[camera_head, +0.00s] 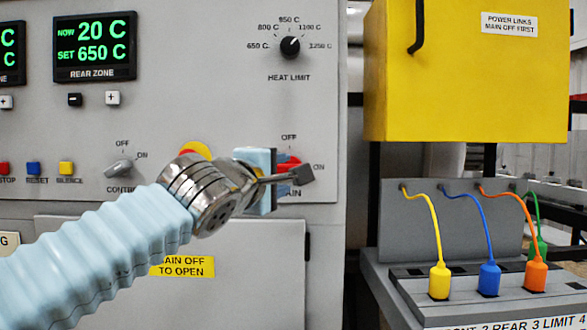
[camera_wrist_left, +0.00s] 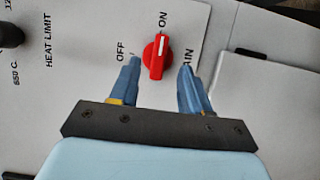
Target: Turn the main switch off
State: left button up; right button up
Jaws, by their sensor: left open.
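The main switch is a red knob on the grey panel; it shows clearly in the left wrist view (camera_wrist_left: 156,58). Its white mark points to the ON label, with OFF off to the side. In the head view, the red knob (camera_head: 287,163) is mostly hidden behind my left gripper (camera_head: 280,178). My left gripper is open, and its two blue fingers (camera_wrist_left: 160,68) appear on either side of the knob in the wrist view. I cannot tell whether they touch it. My right gripper is not in view.
A control knob (camera_head: 121,167) and a heat limit knob (camera_head: 290,47) are on the same panel. A yellow cover (camera_head: 450,90) stands at right above yellow, blue, orange and green plugs. A yellow label (camera_head: 183,267) marks the door below.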

pick_arm(q)
jog(key=p+x, duration=0.1)
jog(key=x, duration=0.6)
jog(key=shift+w, duration=0.15)
jog(key=shift+c, duration=0.2)
grip_shut()
